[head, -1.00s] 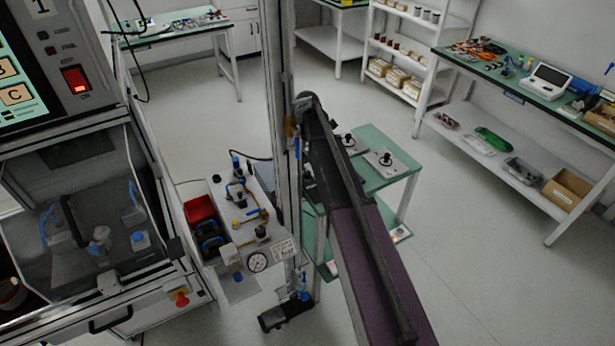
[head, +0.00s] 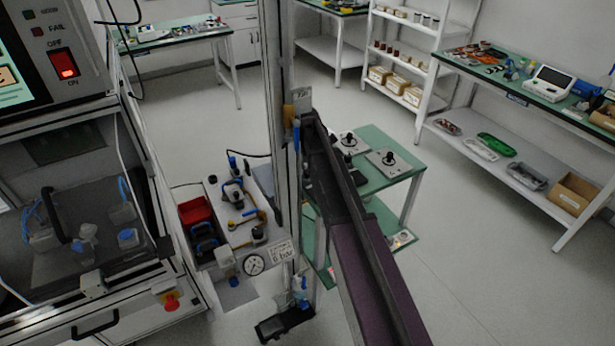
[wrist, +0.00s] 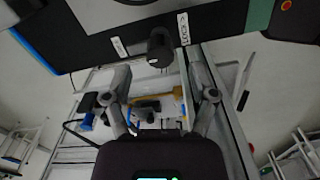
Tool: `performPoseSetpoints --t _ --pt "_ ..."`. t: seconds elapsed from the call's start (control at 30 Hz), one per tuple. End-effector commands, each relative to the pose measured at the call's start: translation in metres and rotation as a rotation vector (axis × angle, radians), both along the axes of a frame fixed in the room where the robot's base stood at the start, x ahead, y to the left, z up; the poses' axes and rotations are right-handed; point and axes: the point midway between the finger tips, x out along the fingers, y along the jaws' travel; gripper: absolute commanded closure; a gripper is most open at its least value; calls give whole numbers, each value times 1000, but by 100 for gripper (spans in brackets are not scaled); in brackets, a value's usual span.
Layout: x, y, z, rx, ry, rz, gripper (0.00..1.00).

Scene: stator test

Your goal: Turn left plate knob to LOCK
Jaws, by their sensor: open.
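In the wrist view a dark plate crosses the top, with a black knob (wrist: 160,48) standing out from it. A white LOCK label (wrist: 183,28) is right of the knob, and a second white label (wrist: 119,47), too small to read, is to its left. My gripper (wrist: 160,82) is open and empty, its two fingers spread below the knob in the picture. The knob lies between their lines and seems apart from them. In the head view two pale plates with black knobs, a left one (head: 349,140) and a right one (head: 388,163), lie on a green table. My arm hides the gripper there.
The green-topped table (head: 379,184) stands right of a metal upright (head: 277,80). A pneumatic panel with a gauge (head: 253,265) and a red bin (head: 195,211) are left of it. A machine with a red switch (head: 63,63) fills the left. Open floor (head: 480,235) lies right.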

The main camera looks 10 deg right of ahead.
Motion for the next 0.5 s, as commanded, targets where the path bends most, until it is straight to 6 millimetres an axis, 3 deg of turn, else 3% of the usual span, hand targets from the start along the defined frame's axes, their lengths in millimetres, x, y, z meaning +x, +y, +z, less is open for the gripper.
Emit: performPoseSetpoints --t 0.2,0.5 --pt "0 0 -20 0 0 0 27" --pt "0 0 -32 0 0 0 27"
